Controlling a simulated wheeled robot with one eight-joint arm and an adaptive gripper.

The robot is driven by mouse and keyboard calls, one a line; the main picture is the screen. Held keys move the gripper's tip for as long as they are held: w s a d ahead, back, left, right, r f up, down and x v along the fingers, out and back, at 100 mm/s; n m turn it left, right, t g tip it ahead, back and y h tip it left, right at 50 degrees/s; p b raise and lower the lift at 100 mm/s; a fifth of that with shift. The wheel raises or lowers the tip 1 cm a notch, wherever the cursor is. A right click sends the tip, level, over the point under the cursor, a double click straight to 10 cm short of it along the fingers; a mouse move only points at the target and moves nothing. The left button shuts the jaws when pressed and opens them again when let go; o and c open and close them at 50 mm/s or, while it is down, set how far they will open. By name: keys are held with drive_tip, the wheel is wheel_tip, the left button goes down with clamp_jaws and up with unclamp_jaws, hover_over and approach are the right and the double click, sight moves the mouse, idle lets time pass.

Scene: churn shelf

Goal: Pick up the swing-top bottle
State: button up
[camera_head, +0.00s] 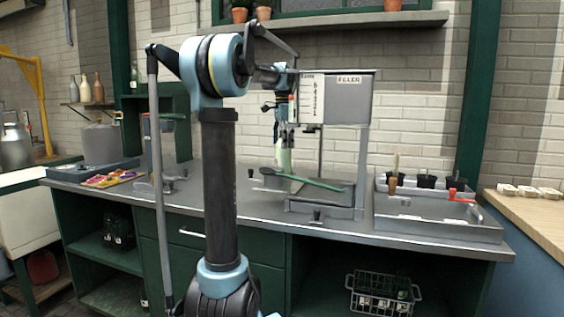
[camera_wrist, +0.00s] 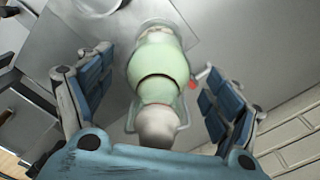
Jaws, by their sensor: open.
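The swing-top bottle (camera_wrist: 158,75) is pale green with a whitish top and a wire bail at its neck. In the wrist view it stands between the two blue-padded fingers of my gripper (camera_wrist: 160,95), with gaps on both sides. A small red part shows beside its neck. In the head view the bottle (camera_head: 284,160) is a small pale green shape on the grey counter, directly below my gripper (camera_head: 286,130). My gripper is open and points down at it. My arm hides part of the counter in the head view.
A grey press-like stand (camera_head: 362,150) marked with a scale is right of the bottle. A green-handled tool (camera_head: 310,181) lies near its base. Coloured items (camera_head: 108,180) lie at the counter's left.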

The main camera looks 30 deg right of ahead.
drive_tip(key=shift+c, duration=0.3)
clamp_jaws()
drive_tip(key=shift+r, duration=0.1)
